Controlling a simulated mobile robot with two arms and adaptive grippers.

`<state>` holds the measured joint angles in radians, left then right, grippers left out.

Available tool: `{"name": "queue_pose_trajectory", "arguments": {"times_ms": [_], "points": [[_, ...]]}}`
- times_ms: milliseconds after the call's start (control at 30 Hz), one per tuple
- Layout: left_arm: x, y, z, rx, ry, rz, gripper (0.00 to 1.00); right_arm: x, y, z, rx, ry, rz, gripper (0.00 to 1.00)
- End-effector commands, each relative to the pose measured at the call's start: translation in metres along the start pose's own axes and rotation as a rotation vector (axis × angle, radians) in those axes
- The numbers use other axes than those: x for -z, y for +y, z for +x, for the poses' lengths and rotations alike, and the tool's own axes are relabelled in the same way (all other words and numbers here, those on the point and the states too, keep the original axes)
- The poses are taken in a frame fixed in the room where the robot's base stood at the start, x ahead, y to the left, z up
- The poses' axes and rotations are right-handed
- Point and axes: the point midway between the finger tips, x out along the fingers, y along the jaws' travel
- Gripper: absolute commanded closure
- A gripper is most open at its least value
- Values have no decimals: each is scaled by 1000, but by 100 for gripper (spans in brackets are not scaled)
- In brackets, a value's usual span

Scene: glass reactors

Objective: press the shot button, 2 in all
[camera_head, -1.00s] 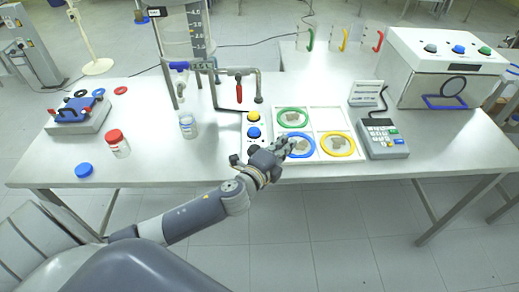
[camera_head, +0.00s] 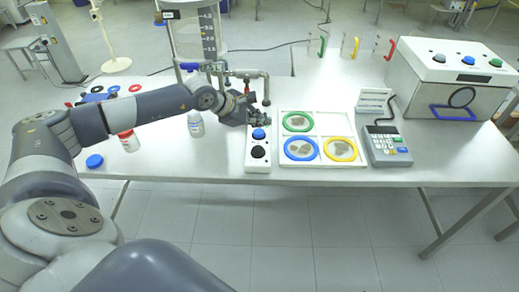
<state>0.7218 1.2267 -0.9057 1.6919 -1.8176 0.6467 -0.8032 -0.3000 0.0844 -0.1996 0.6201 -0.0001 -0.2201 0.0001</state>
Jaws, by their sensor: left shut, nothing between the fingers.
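A white button box (camera_head: 258,165) stands near the front edge of the table, left of the sorting tray. Its blue button (camera_head: 259,134) and its black button (camera_head: 258,152) show. The yellow button at its far end is hidden behind my left gripper (camera_head: 264,117). That gripper is shut and empty, with its fingertips over or just above the far end of the box; I cannot tell whether they touch the yellow button. No label that reads as "shot" can be made out. My right gripper is not in view.
A white tray (camera_head: 316,134) holds green, blue and yellow rings. A keypad device (camera_head: 387,148) and a large white box with buttons (camera_head: 448,65) stand to the right. A glass reactor (camera_head: 195,38) rises behind my gripper. A bottle (camera_head: 196,124) and a blue cap (camera_head: 94,161) are at left.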

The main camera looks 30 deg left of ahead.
Motion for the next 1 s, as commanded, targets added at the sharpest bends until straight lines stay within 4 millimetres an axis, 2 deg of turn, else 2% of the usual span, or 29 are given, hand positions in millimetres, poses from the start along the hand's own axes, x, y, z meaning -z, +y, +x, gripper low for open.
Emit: {"name": "queue_pose_trajectory", "arguments": {"times_ms": [567,767,1000], "points": [[7,-1,2,-1,14,11,100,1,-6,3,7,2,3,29],[17,-10,15,-1,14,9,100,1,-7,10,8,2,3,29],[35,-28,39,0,14,10,100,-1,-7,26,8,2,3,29]]}}
